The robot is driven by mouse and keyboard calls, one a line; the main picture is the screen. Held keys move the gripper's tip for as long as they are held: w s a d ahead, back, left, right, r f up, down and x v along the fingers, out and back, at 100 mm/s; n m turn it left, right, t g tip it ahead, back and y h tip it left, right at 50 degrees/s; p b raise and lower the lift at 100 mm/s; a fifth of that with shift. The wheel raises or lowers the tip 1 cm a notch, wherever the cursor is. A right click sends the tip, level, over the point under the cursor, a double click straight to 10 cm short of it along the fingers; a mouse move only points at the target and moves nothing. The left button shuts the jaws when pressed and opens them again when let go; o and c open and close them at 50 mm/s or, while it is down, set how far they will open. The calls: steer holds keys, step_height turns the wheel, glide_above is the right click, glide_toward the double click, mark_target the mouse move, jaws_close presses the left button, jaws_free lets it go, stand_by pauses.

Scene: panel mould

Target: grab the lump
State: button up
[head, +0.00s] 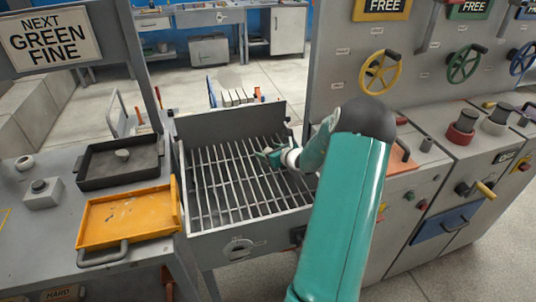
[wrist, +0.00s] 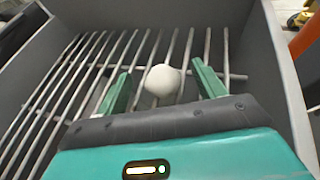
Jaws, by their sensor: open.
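A pale, rounded lump (wrist: 162,80) lies on the bars of the grey grate (head: 215,190), near a wall of its box, in the wrist view. My gripper (wrist: 161,72) is open, with one green finger on each side of the lump and a gap to both. Whether the lump is fully between the fingers or slightly beyond the tips is hard to tell. In the head view my gripper (head: 268,155) is low over the right part of the grate, and I cannot make out that lump there.
Another small pale lump (head: 122,154) sits in a black tray (head: 92,179) on the left bench. A yellow tray (head: 105,238) lies in front of it. The grate's box has raised grey walls. A panel with handwheels and knobs (head: 461,135) stands on the right.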

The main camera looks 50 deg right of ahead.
steer(key=c, duration=1)
steer(key=shift+c, duration=0.6)
steer(key=shift+r, duration=0.15)
